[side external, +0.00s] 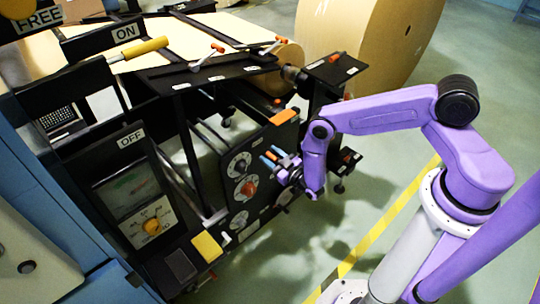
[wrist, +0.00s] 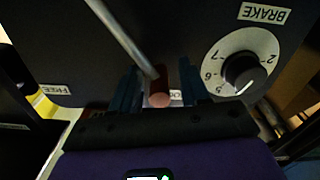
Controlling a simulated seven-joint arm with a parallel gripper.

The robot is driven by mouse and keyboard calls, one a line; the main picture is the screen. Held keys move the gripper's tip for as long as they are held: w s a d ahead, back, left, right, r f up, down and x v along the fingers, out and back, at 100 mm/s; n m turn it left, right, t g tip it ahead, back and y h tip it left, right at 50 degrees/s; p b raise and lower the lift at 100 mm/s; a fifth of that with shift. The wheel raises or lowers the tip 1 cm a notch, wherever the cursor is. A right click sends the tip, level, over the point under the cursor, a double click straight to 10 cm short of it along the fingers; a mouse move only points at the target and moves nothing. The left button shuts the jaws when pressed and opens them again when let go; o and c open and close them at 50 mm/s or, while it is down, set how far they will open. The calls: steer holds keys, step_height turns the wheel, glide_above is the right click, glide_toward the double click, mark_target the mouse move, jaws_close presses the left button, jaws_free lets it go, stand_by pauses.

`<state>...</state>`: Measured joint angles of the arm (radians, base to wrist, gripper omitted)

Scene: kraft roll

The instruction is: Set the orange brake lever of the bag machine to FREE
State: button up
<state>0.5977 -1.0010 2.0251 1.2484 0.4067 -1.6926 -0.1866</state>
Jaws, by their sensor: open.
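The brake lever is a thin grey rod (wrist: 123,38) with a red-orange end knob (wrist: 159,88) in the wrist view. The knob lies between the two blue fingers of my gripper (wrist: 158,88), which are open, with a gap visible on each side. A FREE label (wrist: 55,89) is on the panel to the left of the knob. Another label behind the knob is mostly hidden. A BRAKE label (wrist: 263,13) is at top right. In the side external view, my gripper (side external: 272,156) is at the dark front panel, with orange showing between the blue fingers.
A numbered dial (wrist: 240,62) sits right of the gripper; dials also show in the side view (side external: 239,165). An orange bar (side external: 283,117) is above the gripper. A large kraft roll (side external: 360,45) is behind.

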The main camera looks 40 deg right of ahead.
steer(key=shift+w, duration=0.5)
jaws_close()
